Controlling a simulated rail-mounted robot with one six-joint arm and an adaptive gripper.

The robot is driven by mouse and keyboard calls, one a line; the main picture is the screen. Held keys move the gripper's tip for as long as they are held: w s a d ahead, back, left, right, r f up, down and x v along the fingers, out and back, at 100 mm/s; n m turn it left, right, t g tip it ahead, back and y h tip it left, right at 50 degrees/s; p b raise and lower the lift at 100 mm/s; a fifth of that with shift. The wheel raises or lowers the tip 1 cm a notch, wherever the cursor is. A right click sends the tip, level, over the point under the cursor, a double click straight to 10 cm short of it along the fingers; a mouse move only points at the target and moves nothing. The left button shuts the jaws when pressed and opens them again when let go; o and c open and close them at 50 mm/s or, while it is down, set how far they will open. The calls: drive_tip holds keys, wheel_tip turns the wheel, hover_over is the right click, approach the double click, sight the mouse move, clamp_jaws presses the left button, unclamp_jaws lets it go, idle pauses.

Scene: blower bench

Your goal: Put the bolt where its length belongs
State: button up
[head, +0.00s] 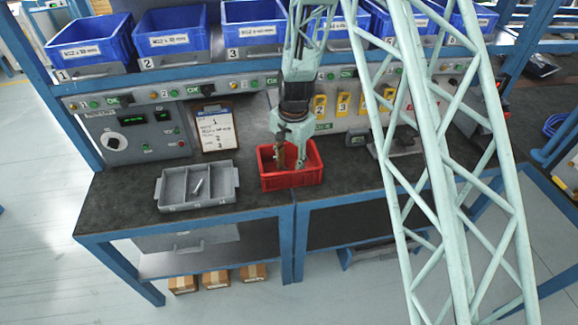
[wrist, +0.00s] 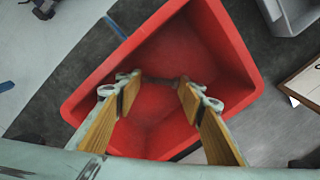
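A small light-coloured piece that looks like the bolt (head: 198,187) lies in the middle compartment of the grey divided tray (head: 172,206), on the left part of the bench. My gripper (head: 291,160) is down at the red bin (head: 290,182), right of the tray. In the wrist view my gripper (wrist: 160,97) is open, with its two wooden-faced fingers apart and nothing between them. The red bin (wrist: 228,50) lies beneath the fingers, and its visible floor looks empty. A corner of the grey tray (wrist: 291,16) shows at the top right.
A clipboard (head: 215,130) with a written sheet stands behind the tray. Blue numbered bins (head: 173,42) line the shelf above a panel with a control box (head: 133,134). Yellow holders (head: 343,103) stand behind the red bin. The bench top (head: 120,195) left of the tray is clear.

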drive_tip(key=shift+o, duration=1.4)
drive_tip(key=shift+r, duration=0.15)
wheel_tip(320, 180, up, 12)
drive_tip(key=p, duration=0.2)
drive_tip(key=shift+s+d, duration=0.25)
drive_tip(key=shift+d, duration=0.1)
